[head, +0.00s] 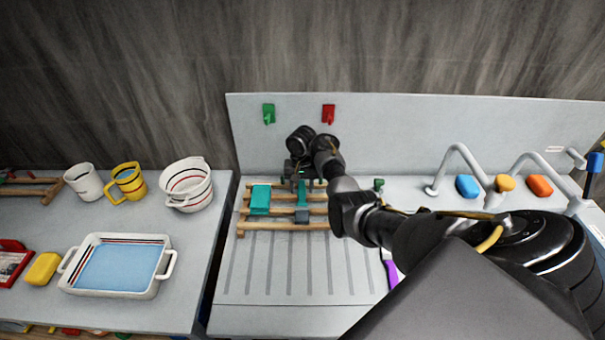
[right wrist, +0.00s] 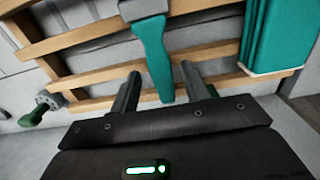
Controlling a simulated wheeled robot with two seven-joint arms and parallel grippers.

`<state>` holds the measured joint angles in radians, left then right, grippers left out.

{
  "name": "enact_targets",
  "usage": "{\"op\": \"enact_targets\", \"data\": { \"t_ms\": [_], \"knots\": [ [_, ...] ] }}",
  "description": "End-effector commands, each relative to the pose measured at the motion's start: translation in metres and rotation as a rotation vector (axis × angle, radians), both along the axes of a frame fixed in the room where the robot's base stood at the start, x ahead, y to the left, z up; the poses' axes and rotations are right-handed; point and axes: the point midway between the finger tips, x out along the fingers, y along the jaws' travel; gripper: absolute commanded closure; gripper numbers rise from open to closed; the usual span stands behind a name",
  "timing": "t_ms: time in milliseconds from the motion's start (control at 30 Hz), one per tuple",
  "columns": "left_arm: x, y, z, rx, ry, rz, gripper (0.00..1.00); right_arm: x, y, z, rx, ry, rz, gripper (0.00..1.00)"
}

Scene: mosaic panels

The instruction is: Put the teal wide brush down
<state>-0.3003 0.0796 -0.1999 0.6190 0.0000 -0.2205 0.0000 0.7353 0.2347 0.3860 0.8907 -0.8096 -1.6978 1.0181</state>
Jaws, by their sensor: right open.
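The teal wide brush (head: 301,197) lies on the slatted wooden rack (head: 262,226). Its grey end points toward the front of the rack. In the right wrist view its teal handle (right wrist: 153,52) runs down toward the space between my open fingers. My right gripper (head: 300,180) is over the back of the rack, at the handle end. The right wrist view shows the fingers (right wrist: 160,72) apart, one on each side of the handle, with gaps visible on both sides. My left gripper is not in view.
A folded teal item (head: 260,200) lies on the rack left of the brush. Green (head: 268,113) and red (head: 328,114) hooks are on the back panel. A grooved draining surface (head: 270,270) is clear in front. Taps (head: 456,160) stand at right.

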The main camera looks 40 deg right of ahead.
Motion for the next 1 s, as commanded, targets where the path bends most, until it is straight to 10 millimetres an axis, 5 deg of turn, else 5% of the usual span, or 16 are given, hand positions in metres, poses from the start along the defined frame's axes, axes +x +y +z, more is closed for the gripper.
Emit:
{"op": "enact_targets", "data": {
  "t_ms": [333,1000],
  "knots": [
    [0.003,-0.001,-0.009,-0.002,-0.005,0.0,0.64,0.0,0.0,0.083,-0.001,-0.001,-0.001,0.54],
    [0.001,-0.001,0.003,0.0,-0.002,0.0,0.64,0.001,0.0,0.103,0.0,0.001,0.001,0.54]
  ]
}}
